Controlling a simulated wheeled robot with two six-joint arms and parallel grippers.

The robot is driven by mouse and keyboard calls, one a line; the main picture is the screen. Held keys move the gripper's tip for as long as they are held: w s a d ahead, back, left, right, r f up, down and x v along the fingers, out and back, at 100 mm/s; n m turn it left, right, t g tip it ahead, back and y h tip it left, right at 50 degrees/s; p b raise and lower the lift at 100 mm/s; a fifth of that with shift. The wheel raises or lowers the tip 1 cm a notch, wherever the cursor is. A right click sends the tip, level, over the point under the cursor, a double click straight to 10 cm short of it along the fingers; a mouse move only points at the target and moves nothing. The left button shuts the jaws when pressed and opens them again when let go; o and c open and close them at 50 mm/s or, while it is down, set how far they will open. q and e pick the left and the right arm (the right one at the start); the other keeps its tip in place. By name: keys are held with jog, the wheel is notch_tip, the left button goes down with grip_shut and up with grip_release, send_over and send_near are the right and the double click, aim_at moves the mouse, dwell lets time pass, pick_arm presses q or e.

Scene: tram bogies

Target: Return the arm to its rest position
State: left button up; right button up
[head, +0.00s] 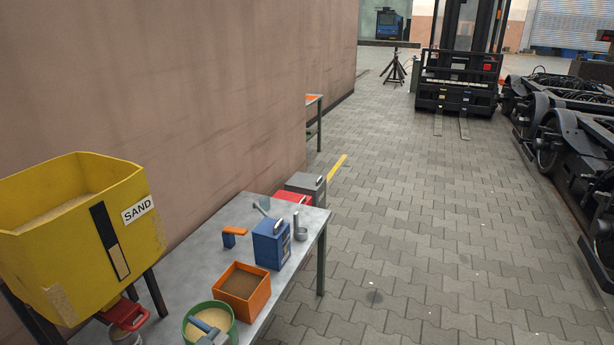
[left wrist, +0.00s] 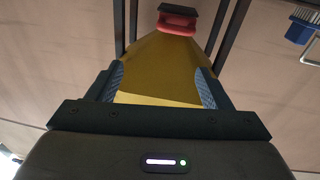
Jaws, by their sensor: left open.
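My left gripper (left wrist: 162,88) shows in the left wrist view with its two fingers apart and nothing seen between them that it grips. Beyond the fingers is the yellow sand hopper (left wrist: 160,65), with its red outlet (left wrist: 177,23) near the top of that view. Whether the fingers touch the hopper I cannot tell. In the head view the hopper (head: 75,225), labelled SAND, stands at the left with sand inside. Neither arm shows in the head view, and my right gripper is in no view.
The grey table (head: 180,310) by the wall holds a green bucket (head: 228,322) of sand, an orange box (head: 262,307) and a blue box (head: 271,242). Paved floor (head: 400,220) lies clear to the right. A forklift (head: 460,80) and bogies (head: 565,140) stand farther off.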

pick_arm(q)
jog(key=w+d+r+m+t+h, duration=0.1)
jog(key=d+r+m+t+h, duration=0.4)
jog(key=m+t+h, duration=0.4)
jog(key=s+d+m+g+h, duration=0.1)
jog(key=s+d+m+h, duration=0.45)
jog(key=h, duration=0.45)
jog(key=s+a+f+g+y, duration=0.3)
jog(key=s+g, duration=0.4)
jog(key=s, duration=0.6)
jog(key=s+a+f+g+y, duration=0.1)
jog(key=s+a+f+g, duration=0.35)
jog(key=s, duration=0.85)
jog(key=a+f+n+g, duration=0.1)
jog(key=a+f+g, duration=0.2)
jog(key=f, duration=2.7)
jog(key=s+a+f+g, duration=0.1)
jog(key=s+f, duration=1.7)
jog(key=shift+s+a, duration=0.2)
jog(key=shift+s, duration=0.15)
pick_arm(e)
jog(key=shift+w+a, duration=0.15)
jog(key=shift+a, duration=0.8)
